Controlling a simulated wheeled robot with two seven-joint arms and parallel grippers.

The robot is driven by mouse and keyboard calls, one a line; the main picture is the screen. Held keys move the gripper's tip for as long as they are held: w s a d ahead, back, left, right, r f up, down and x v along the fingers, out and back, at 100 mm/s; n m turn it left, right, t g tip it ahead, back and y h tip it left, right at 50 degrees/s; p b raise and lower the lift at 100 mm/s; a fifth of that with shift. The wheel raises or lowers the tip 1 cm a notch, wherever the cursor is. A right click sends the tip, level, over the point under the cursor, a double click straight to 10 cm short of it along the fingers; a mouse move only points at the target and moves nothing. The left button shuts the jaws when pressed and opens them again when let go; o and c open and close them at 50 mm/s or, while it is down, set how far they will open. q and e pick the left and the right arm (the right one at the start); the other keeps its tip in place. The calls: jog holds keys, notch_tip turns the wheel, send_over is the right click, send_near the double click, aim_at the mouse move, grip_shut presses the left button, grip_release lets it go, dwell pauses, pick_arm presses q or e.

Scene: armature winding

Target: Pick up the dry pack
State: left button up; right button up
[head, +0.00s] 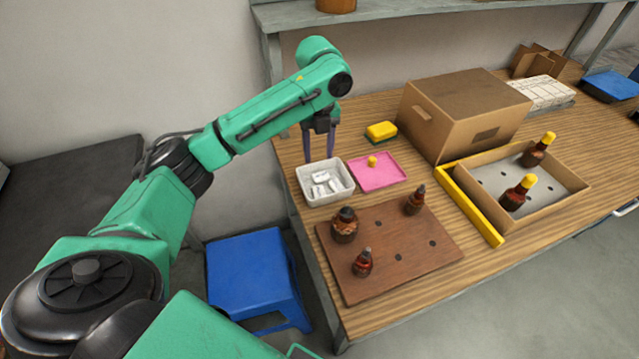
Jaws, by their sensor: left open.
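Several small white packs (321,177) lie in a white bin (338,192) near the table's left edge; I cannot tell them apart at this size. My left gripper (319,158) is open and points down, just behind and above the bin's back rim. Nothing shows between its fingers. My right gripper is not in view.
A pink tray (391,177) with a small yellow piece is right of the bin. A yellow-and-green sponge (381,131) lies behind it. A brown board (375,276) with dark armatures is in front. A cardboard box (462,112) and a yellow-edged tray (565,200) stand right.

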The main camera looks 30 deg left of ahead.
pick_arm(q)
send_over(318, 190)
notch_tip(318, 190, down, 6)
jog(key=shift+r+p, duration=0.2)
jog(key=shift+p, duration=0.1)
notch_tip(318, 190, down, 6)
jog(key=shift+r+p, duration=0.25)
jog(key=shift+p, duration=0.3)
jog(key=shift+f, duration=0.3)
jog(key=shift+c, duration=0.3)
grip_shut()
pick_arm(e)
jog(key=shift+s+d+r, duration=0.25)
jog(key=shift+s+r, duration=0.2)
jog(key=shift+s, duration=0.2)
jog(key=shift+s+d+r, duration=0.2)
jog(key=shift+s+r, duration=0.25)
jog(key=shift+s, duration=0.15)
